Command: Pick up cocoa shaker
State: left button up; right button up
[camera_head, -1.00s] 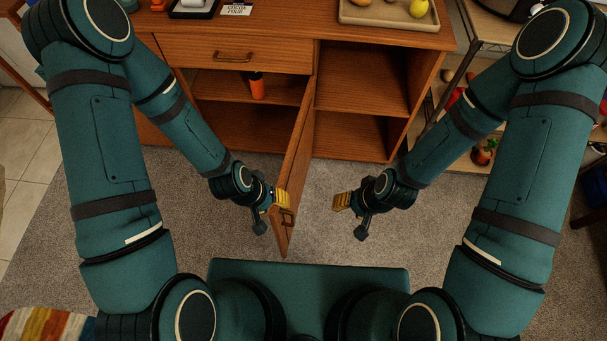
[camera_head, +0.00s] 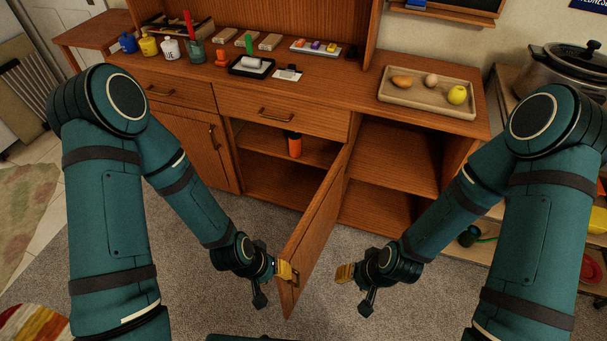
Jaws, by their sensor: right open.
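An orange container with a dark lid (camera_head: 295,145), which looks like the cocoa shaker, stands upright on the shelf inside the open cupboard. The cupboard door (camera_head: 318,232) stands open toward me, to the right of the container. My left gripper (camera_head: 286,271) is at the free end of the door, beside or on its handle (camera_head: 296,279). I cannot tell whether its fingers are closed on it. My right gripper (camera_head: 344,273) is open and empty, to the right of the door, apart from it. Neither gripper touches the container.
The wooden cabinet top (camera_head: 340,92) bears jars, a small black tray (camera_head: 251,67), cards and a wooden tray (camera_head: 428,97) with rounded food items. An open empty compartment (camera_head: 395,157) is right of the door. A shelf rack with a pot (camera_head: 565,75) stands at the right.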

aim_at(294, 145)
jog(key=j+z, duration=0.4)
jog(key=j, duration=0.4)
jog(key=j+z, duration=0.4)
jog(key=j, duration=0.45)
jog(key=j+z, duration=0.7)
jog(key=j, duration=0.2)
jog(key=i+j+z, duration=0.2)
jog(key=j, duration=0.15)
jog(key=j+z, duration=0.25)
jog(key=i+j+z, duration=0.2)
jog(key=j, duration=0.3)
jog(key=k, duration=0.1)
